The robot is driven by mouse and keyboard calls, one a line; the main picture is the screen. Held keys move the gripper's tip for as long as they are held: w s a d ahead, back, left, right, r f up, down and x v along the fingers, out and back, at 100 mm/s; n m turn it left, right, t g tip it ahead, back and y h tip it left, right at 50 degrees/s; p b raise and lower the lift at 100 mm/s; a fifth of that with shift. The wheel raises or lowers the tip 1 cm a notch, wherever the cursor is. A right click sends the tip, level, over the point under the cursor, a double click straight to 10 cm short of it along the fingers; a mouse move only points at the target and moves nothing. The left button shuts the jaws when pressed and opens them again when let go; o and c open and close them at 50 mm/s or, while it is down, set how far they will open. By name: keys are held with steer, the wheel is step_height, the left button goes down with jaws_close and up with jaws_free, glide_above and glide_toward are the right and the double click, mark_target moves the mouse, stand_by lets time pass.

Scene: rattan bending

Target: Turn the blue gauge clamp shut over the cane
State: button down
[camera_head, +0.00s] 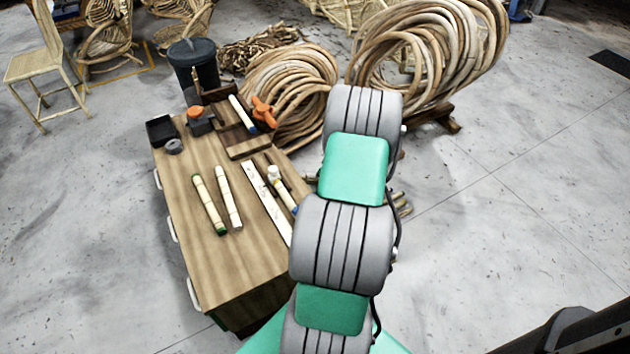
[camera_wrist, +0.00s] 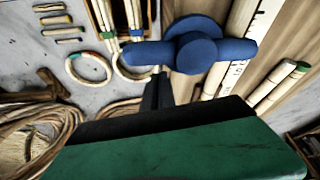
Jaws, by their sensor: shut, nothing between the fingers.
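The blue gauge clamp (camera_wrist: 198,50) shows large in the wrist view as a round hub with two arms spreading left and right. My gripper (camera_wrist: 158,88) has its dark fingers together and empty, just below the hub and left arm in the picture. I cannot tell whether they touch it. In the head view my arm hides the gripper and most likely the clamp. Which cane belongs under the clamp is unclear; pale lengths lie behind it in the wrist view. A cane with a blue end (camera_head: 242,113) lies in a wooden jig in the head view.
The wooden workbench (camera_head: 240,265) holds a green-ended cane (camera_head: 208,204), a plain cane (camera_head: 228,196), a white strip (camera_head: 266,203) and an orange clamp (camera_head: 263,112). Coiled rattan (camera_head: 290,85) stands behind the bench. The bench's front left is clear.

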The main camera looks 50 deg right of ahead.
steer(key=shift+s+d+m, duration=0.1)
steer(key=shift+s+m, duration=0.5)
steer(key=shift+s, duration=0.1)
stand_by(0.4)
step_height(320, 180, up, 10)
steer(key=p, duration=0.2)
steer(key=shift+w, duration=0.2)
steer(key=shift+d, duration=0.1)
stand_by(0.5)
